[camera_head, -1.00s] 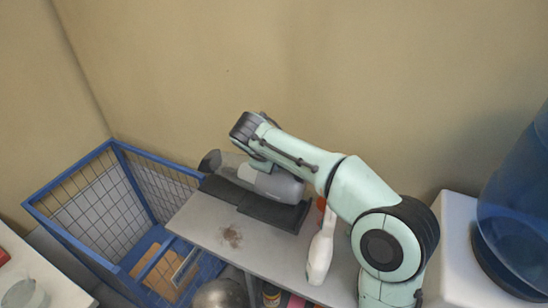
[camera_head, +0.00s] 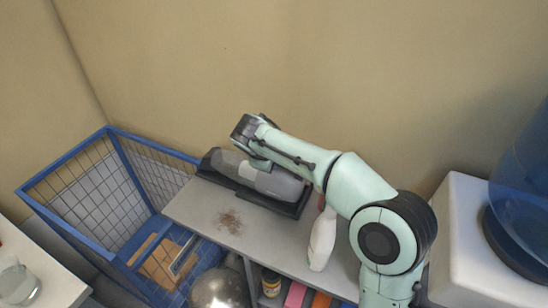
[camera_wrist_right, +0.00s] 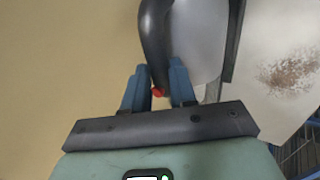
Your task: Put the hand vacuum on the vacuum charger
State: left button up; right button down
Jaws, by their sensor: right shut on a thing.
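The hand vacuum (camera_head: 277,183), grey with a translucent front end, lies lengthwise over the black vacuum charger (camera_head: 290,208) on the grey shelf top. It looks low over the charger, but whether it is fully seated cannot be told. My right gripper (camera_wrist_right: 157,82) is shut on the vacuum's dark handle (camera_wrist_right: 153,40) in the wrist view. In the head view my right arm comes from the right and hides its fingers and part of the vacuum. The charger's dark edge also shows in the wrist view (camera_wrist_right: 234,40). My left gripper is out of view.
A white bottle (camera_head: 322,240) stands close beside my right arm. A blue wire crate (camera_head: 65,160) stands left; a white cabinet (camera_head: 475,250) with a blue water bottle (camera_head: 525,200) is at right.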

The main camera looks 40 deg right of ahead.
jog(key=shift+f, duration=0.2)
dwell(0.5)
jog(key=c, duration=0.8)
grip_release()
jog(key=shift+f, duration=0.15)
jog(key=p+v, duration=0.1)
jog(key=v, duration=1.2)
jog(key=shift+s+a+r, duration=0.1)
jog(key=shift+a+r, duration=0.1)
jog(key=shift+r, duration=0.05)
